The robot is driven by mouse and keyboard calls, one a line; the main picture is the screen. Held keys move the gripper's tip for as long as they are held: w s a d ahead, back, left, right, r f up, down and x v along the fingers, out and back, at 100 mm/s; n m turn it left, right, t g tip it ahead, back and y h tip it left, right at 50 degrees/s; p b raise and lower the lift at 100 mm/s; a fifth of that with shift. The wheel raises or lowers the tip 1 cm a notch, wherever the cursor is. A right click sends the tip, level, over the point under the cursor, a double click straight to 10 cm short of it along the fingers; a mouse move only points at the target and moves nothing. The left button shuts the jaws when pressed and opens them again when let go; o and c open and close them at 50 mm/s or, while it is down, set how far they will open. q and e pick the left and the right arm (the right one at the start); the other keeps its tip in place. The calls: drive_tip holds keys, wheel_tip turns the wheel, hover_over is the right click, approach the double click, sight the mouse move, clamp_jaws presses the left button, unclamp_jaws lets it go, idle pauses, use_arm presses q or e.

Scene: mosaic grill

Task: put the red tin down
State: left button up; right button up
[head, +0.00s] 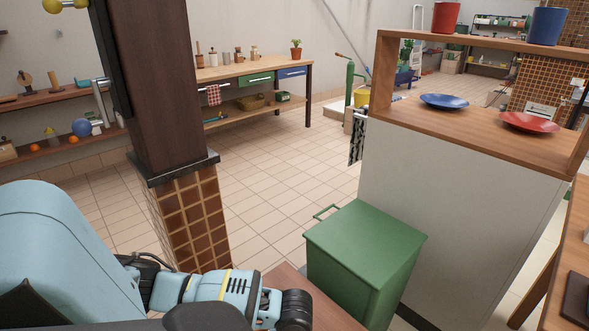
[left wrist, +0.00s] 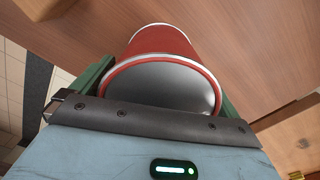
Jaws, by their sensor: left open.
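The red tin (left wrist: 172,42) shows in the left wrist view, with a pale rim at its far end and a smooth grey end (left wrist: 163,86) facing the camera. It lies between the green fingers of my left gripper (left wrist: 162,72), which is open around it. Brown wood is behind the tin; I cannot tell whether the tin rests on it. In the head view my left arm comes in at the lower left, and its fingers and this tin are out of sight. My right gripper is in neither view.
A green bin (head: 365,245) stands beside a white-sided counter (head: 440,205). The counter holds a blue plate (head: 444,101) and a red plate (head: 530,122); a red cup (head: 446,17) and a blue cup (head: 548,25) stand above. A tiled pillar (head: 190,220) is near my left arm.

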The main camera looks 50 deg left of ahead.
use_arm(q)
wheel_tip(320, 180, up, 12)
drive_tip(key=shift+f+p, duration=0.15)
drive_tip(key=shift+p, duration=1.1)
